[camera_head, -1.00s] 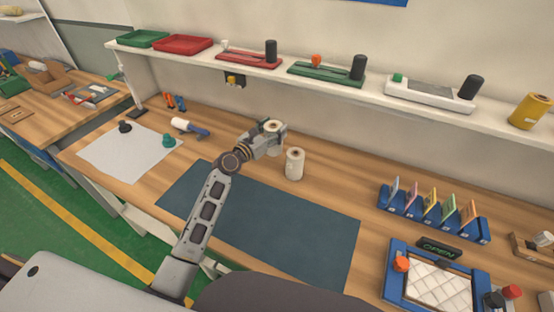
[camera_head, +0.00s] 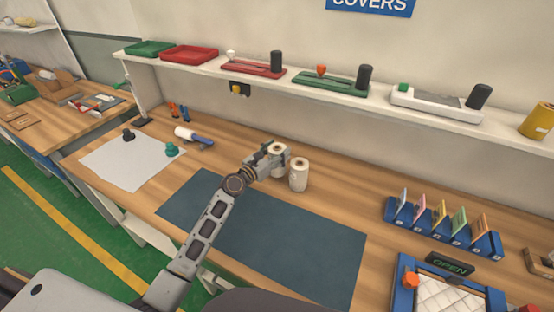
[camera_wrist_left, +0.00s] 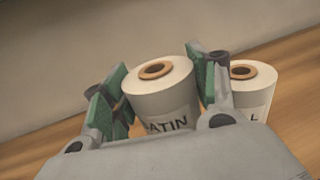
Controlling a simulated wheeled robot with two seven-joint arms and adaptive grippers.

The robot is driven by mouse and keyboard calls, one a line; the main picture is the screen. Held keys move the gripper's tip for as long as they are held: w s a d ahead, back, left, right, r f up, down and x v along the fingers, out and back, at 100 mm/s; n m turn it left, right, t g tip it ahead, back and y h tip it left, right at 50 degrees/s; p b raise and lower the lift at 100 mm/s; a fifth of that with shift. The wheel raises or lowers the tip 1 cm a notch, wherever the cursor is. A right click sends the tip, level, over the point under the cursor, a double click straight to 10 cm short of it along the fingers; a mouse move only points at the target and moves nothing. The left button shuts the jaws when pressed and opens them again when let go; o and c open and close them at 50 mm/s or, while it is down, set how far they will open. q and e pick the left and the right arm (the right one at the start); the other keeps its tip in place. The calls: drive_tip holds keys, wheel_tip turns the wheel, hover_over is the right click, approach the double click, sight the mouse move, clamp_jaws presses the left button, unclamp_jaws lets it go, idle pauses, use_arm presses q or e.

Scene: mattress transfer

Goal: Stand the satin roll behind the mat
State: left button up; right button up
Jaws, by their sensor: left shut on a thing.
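The satin roll (camera_head: 278,150) is a white roll with a brown core. In the left wrist view the satin roll (camera_wrist_left: 162,92) stands between the green pads of my left gripper (camera_wrist_left: 158,90), its label partly showing "ATIN". My left gripper (camera_head: 272,158) is shut on it, behind the dark blue mat (camera_head: 270,230). The roll looks upright; whether its base touches the table is hidden by the gripper. A second white roll (camera_head: 299,174) stands close on the right, and shows in the left wrist view (camera_wrist_left: 249,90). My right gripper is not in view.
A blue rack of coloured cards (camera_head: 442,228) and an OPEN sign (camera_head: 450,264) stand at the right. A shelf (camera_head: 330,88) with trays and tools runs above the table's back. A white sheet (camera_head: 125,162) and a white-and-blue tool (camera_head: 193,136) lie left.

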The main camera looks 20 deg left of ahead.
use_arm(q)
drive_tip(key=shift+f+b, duration=0.75)
drive_tip(key=shift+f, duration=0.95)
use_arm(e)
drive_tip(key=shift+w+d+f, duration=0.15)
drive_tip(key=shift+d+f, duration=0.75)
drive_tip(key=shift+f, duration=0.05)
use_arm(q)
drive_tip(key=shift+f, duration=0.1)
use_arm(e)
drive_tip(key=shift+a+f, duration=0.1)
use_arm(q)
drive_tip(key=o, duration=1)
drive_tip(key=shift+c, duration=0.2)
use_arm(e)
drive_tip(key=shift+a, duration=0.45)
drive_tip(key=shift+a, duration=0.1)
